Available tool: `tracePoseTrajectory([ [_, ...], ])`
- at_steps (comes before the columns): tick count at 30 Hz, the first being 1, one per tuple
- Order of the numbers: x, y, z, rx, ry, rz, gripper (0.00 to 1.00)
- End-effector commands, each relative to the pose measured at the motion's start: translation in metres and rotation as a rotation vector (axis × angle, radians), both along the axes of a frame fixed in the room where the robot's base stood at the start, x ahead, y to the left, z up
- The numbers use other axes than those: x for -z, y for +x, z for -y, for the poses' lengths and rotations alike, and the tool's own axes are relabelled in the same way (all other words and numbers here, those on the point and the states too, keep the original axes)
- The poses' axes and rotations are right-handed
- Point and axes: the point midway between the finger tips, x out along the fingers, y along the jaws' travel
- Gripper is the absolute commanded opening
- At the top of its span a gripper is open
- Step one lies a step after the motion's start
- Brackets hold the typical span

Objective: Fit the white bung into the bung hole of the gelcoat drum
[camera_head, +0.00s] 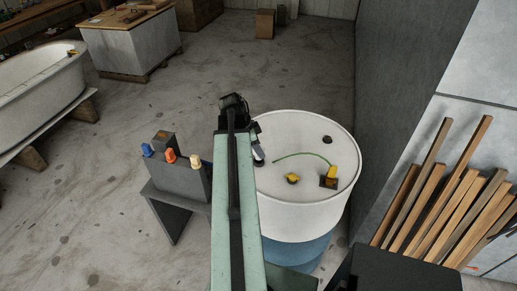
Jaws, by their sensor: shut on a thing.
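The gelcoat drum (306,222) stands right of centre, with a white top and upper wall and a blue lower part. A dark round spot (327,139), which looks like the bung hole, lies toward the far right of its lid. My gripper (258,157) is over the left edge of the lid, partly hidden by my pale green arm. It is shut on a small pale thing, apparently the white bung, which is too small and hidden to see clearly. I cannot tell its tilt. The gripper is apart from the dark spot, to its left.
On the lid are a yellow fitting (292,179), a yellow-and-brown piece (329,177) and a thin green arc (302,154). Timber strips (440,195) lean at right. Open floor lies behind.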

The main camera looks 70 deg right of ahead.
Motion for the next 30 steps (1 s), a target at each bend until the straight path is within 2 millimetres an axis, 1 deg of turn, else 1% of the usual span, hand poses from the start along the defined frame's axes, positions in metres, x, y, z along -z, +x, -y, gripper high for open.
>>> tracePoseTrajectory([
  [4,0.007,0.0,0.0,0.0,0.0,0.0,0.0],
  [18,0.041,0.0,0.0,0.0,0.0,0.0,0.0],
  [19,0.037,0.0,0.0,0.0,0.0,0.0,0.47],
  [21,0.036,0.0,0.0,0.0,0.0,0.0,0.64],
  [30,0.035,0.001,0.0,-0.001,0.0,0.0,0.64],
])
